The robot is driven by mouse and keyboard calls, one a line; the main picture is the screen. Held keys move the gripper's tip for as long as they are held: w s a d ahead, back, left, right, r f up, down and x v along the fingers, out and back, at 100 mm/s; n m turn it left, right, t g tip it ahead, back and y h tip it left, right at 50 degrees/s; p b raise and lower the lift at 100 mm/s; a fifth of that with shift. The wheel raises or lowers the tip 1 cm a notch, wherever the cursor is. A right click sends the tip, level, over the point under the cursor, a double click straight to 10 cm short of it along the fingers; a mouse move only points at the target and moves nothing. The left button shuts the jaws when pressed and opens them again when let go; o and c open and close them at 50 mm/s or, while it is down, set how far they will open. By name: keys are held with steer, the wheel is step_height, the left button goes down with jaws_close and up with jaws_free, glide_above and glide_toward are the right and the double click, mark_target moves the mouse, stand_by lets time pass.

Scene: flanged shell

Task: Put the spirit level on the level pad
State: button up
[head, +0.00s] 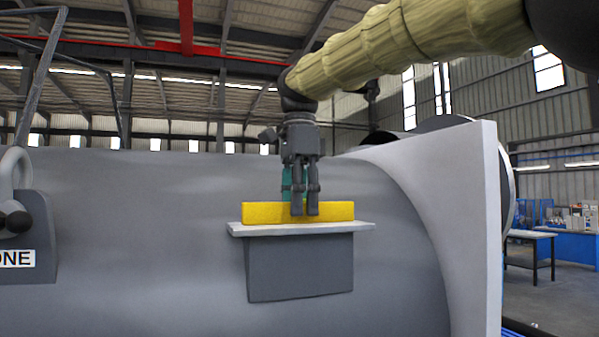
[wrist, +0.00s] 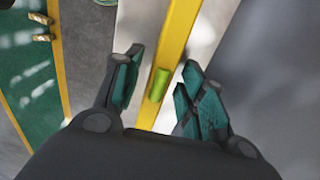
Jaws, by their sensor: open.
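The yellow spirit level (head: 268,213) lies lengthwise on the pale level pad (head: 300,229), which tops a dark grey block on the side of the big grey shell. In the wrist view the spirit level (wrist: 176,40) shows as a yellow bar with a green vial (wrist: 159,85), and the pad (wrist: 130,32) lies beneath it. My gripper (head: 305,212) is at the spirit level's middle, pointing down. In the wrist view my gripper (wrist: 160,80) is open, with one teal-lined finger on each side of the bar and gaps between them.
The grey shell (head: 130,230) fills the area behind and around the pad, with a broad pale flange (head: 470,220) to the right. A lifting shackle (head: 15,180) on a dark block stands at the left. A worktable (head: 535,238) is far off right.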

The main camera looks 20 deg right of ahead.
step_height(320, 180, up, 12)
steer(key=shift+b, duration=0.35)
steer(key=shift+f, duration=0.1)
stand_by(0.4)
